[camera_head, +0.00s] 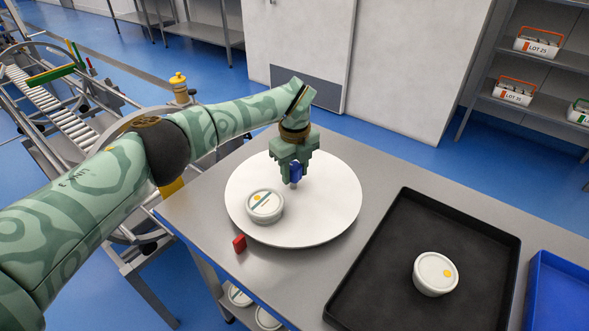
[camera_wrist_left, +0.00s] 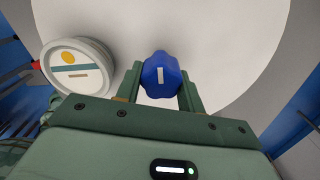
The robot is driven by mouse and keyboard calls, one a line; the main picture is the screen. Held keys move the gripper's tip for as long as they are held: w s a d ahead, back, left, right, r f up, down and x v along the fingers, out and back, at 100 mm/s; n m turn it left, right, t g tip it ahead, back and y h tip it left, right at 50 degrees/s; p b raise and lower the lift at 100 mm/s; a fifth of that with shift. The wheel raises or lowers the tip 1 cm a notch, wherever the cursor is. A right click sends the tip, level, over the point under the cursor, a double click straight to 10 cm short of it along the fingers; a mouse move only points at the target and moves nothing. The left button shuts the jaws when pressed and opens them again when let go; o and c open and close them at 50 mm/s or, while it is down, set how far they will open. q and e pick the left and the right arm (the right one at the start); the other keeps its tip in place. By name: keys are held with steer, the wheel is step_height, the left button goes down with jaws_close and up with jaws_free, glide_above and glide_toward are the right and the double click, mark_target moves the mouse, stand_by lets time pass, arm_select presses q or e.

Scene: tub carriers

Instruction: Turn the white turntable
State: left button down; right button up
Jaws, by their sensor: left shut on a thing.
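The white turntable (camera_head: 322,217) is a round disc on the steel table. A blue knob (camera_head: 296,172) stands on the turntable toward its far side. My left gripper (camera_head: 295,168) reaches down over the turntable and is shut on the blue knob, which also shows between the fingers in the left wrist view (camera_wrist_left: 161,73). A white lidded tub (camera_head: 265,206) with a yellow dot and a teal stripe sits on the turntable, left of the gripper and apart from it. The tub also shows at the left in the left wrist view (camera_wrist_left: 76,72). My right gripper is out of view.
A small red block (camera_head: 239,243) sits by the turntable's near left edge. A black tray (camera_head: 400,240) at the right holds another white tub (camera_head: 436,273). A blue bin (camera_head: 560,290) is at the far right. A roller conveyor (camera_head: 75,130) runs at the left.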

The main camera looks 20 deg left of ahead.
arm_select(q)
steer(key=shift+r, duration=0.1)
steer(key=c, duration=0.9)
jaws_free()
step_height(320, 180, up, 16)
steer(key=p, duration=0.2)
steer(key=shift+r+p, duration=0.15)
steer(key=shift+p, duration=0.2)
